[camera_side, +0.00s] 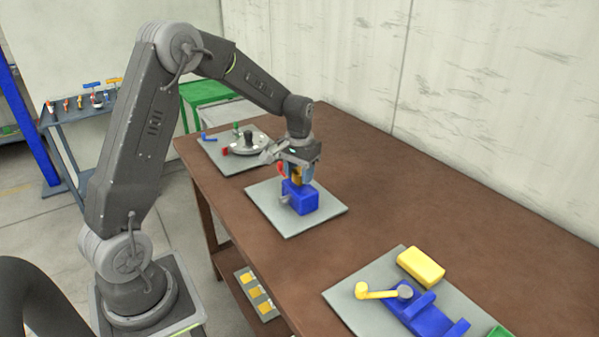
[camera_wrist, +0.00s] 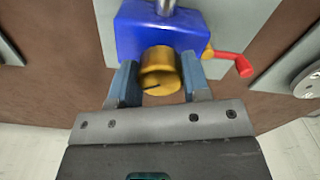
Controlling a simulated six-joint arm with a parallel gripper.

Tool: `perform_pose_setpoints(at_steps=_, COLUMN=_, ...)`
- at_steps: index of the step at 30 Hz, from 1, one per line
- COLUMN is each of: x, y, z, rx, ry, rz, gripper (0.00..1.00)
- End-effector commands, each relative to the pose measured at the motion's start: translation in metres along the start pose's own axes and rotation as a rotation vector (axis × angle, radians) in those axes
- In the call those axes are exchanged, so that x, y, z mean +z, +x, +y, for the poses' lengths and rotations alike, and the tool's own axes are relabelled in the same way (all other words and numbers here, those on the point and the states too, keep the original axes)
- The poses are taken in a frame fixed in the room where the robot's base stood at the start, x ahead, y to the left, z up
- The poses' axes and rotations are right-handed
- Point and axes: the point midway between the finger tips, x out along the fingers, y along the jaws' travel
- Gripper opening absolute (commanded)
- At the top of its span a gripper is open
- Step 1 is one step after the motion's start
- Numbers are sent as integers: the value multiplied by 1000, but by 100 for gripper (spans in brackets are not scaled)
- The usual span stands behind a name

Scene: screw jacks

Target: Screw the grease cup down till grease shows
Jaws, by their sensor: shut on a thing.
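The grease cup (camera_wrist: 160,72) is a brass-yellow cylinder with a dark mark on its face, on top of a blue block (camera_wrist: 160,32). In the side view the blue block (camera_side: 300,200) stands on a grey plate (camera_side: 283,220), and the cup (camera_side: 297,178) shows partly between my fingers. My gripper (camera_side: 297,172) points down over the block. In the wrist view my gripper (camera_wrist: 160,84) has one blue-grey finger on each side of the cup and is shut on it. I see no grease; the cup's lower end is hidden.
A red handle (camera_wrist: 232,62) sticks out beside the block, and a grey shaft leaves another side. A plate with a round dial-like fixture (camera_side: 247,143) lies behind. A plate with a blue fixture and yellow crank (camera_side: 378,291) lies front right. Brown tabletop between them is clear.

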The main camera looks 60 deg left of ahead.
Motion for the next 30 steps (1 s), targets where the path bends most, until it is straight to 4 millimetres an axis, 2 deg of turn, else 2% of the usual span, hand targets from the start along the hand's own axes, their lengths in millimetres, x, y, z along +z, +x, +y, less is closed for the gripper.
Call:
perform_pose_setpoints(at_steps=9, x=-2, y=-4, z=0, rx=0, ry=77, rz=8, gripper=19)
perform_pose_setpoints(at_steps=22, x=-2, y=-4, z=0, rx=0, ry=84, rz=10, gripper=19)
perform_pose_setpoints(at_steps=23, x=-2, y=-4, z=0, rx=0, ry=84, rz=10, gripper=46)
perform_pose_setpoints(at_steps=30, x=-1, y=-2, z=0, rx=0, ry=84, rz=6, gripper=69)
